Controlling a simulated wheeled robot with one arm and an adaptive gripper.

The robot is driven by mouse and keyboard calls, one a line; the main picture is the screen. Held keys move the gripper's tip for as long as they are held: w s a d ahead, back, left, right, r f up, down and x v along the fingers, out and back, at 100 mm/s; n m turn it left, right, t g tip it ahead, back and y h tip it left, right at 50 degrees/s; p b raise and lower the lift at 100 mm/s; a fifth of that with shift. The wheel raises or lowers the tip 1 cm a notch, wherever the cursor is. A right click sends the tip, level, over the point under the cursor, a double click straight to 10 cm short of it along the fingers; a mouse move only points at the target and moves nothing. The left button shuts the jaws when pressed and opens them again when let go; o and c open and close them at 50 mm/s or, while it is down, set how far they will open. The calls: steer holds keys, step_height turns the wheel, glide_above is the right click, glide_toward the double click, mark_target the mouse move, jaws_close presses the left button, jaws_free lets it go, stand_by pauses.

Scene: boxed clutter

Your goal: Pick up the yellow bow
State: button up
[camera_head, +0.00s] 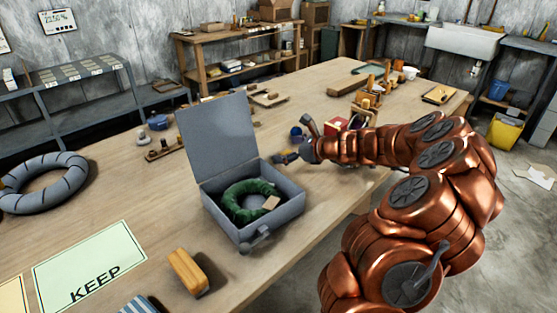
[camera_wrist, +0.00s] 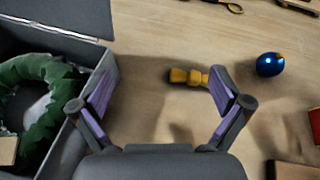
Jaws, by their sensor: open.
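The yellow bow (camera_wrist: 187,76) lies on the wooden table (camera_wrist: 150,45) in the wrist view. It is small, with a pinched middle. It appears between the two fingers of my gripper (camera_wrist: 163,82), close to the right finger, whose tip may cover its right end. My gripper is open and empty, with purple pads on the fingers. In the head view my gripper (camera_head: 294,142) is over the table just right of the grey box, and I cannot make out the bow there.
The open grey box (camera_head: 278,219) holds a green wreath (camera_head: 236,208); its wall stands close to my left finger. A blue ball (camera_wrist: 270,64) lies right of my right finger. A red block (camera_head: 336,125) and wooden items are beyond. A "KEEP" sheet (camera_head: 88,262) lies front left.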

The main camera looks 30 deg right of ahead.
steer(key=m+h, duration=0.1)
steer(key=m, duration=0.1)
glide_toward(283, 153)
steer(key=shift+w+a+f+t+b, duration=0.15)
steer(key=shift+w+a+f+b, duration=0.1)
steer(key=shift+w+a, duration=0.25)
steer(key=shift+w+a+f+t+b, duration=0.2)
steer(key=shift+w+a+f, duration=0.1)
steer(key=shift+w+a, duration=0.15)
steer(key=shift+w+d+f, duration=0.1)
steer(key=shift+d+f, duration=0.1)
steer(key=shift+x, duration=1.15)
steer(key=shift+d+x, duration=0.15)
steer(key=shift+x, duration=1.15)
steer(key=shift+d+x, duration=0.15)
steer(key=shift+x, duration=1.15)
steer(key=shift+c, duration=0.2)
steer(key=c, duration=0.7)
steer(key=shift+c, duration=0.2)
